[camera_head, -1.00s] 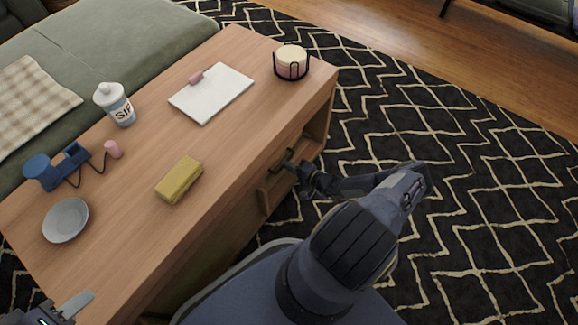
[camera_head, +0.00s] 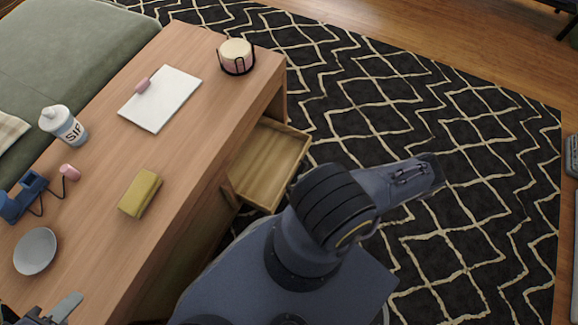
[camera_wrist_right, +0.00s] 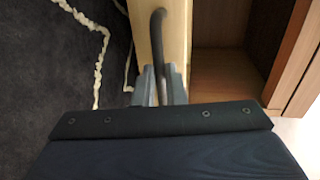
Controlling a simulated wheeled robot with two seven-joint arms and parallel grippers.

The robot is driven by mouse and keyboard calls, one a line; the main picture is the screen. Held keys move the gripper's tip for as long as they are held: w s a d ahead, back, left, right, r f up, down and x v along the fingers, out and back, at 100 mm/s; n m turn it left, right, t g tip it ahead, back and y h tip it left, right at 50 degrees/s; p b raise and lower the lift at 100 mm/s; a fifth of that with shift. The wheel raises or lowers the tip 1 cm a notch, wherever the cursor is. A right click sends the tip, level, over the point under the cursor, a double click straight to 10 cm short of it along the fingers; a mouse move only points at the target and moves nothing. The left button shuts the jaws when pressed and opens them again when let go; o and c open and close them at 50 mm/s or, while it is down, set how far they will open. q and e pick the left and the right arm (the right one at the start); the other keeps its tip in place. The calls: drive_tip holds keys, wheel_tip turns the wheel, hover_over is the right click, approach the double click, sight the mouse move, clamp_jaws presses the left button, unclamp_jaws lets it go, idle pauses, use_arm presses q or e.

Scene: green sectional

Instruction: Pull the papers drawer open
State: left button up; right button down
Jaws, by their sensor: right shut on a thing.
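The drawer (camera_head: 268,163) stands out of the long side of the wooden table, with its bare, empty-looking inside showing in the head view. In the right wrist view its pale front (camera_wrist_right: 177,25) carries a dark bar handle (camera_wrist_right: 158,38). My right gripper (camera_wrist_right: 160,90) is shut on that handle. In the head view, my right arm hides this gripper and the handle. My left gripper (camera_head: 52,311) is at the bottom left corner, partly cut off, near the table's front edge; its opening cannot be made out.
The wooden table (camera_head: 185,105) bears a candle in a black holder (camera_head: 236,56), a white pad (camera_head: 160,98), a yellow block (camera_head: 140,192), a jar (camera_head: 65,125), a bowl (camera_head: 35,250) and a blue object (camera_head: 22,197). The patterned rug (camera_head: 430,110) right of the drawer is clear.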

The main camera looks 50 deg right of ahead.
drive_tip(key=shift+f+v, duration=0.15)
drive_tip(key=shift+v, duration=0.65)
drive_tip(key=shift+f+v, duration=0.2)
drive_tip(key=shift+v, duration=0.65)
drive_tip(key=c, duration=1.5)
unclamp_jaws()
drive_tip(key=p+v, duration=0.1)
drive_tip(key=v, duration=0.7)
drive_tip(key=shift+w, duration=0.1)
